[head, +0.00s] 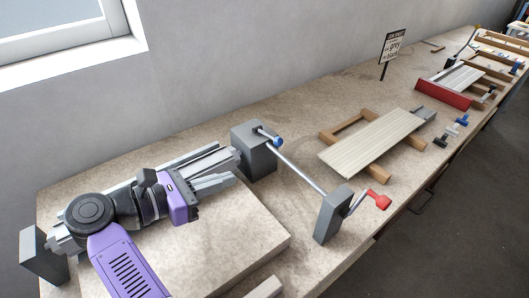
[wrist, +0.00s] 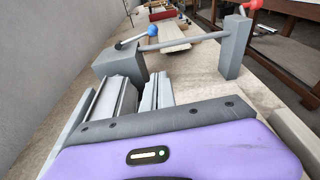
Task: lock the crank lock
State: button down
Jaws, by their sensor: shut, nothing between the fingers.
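The crank assembly stands on the bench right of my gripper in the head view. A thin metal rod (head: 296,168) runs from a grey block (head: 254,156) to a grey post (head: 332,218). A short lever with a blue knob (head: 278,141) sits at the block, and a crank with a red handle (head: 378,200) is at the post. The wrist view also shows the blue knob (wrist: 154,30) and red handle (wrist: 255,4). My purple gripper (head: 182,197) is shut and empty over the grey profiles (head: 190,162), left of the block and apart from the knob; its fingertips are not clearly visible.
A grey end block (head: 42,257) stands at the left. A pale board on a wooden frame (head: 375,145) lies beyond the rod, with a sign (head: 392,45) and a red tray (head: 440,95) farther back. The wall borders the bench.

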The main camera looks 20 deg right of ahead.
jog(key=p, duration=0.3)
send_near(276, 154)
jog(key=d+f, duration=0.4)
jog(key=w+d+r+p, duration=0.1)
jog(key=r+p, duration=0.1)
jog(key=shift+w+d+r, duration=0.3)
jog(key=shift+w+d, duration=0.05)
jog(key=shift+d, duration=0.05)
jog(key=shift+w+d+r, duration=0.1)
jog(key=shift+d+r, duration=0.15)
jog(key=shift+r, duration=0.1)
jog(key=shift+d, duration=0.1)
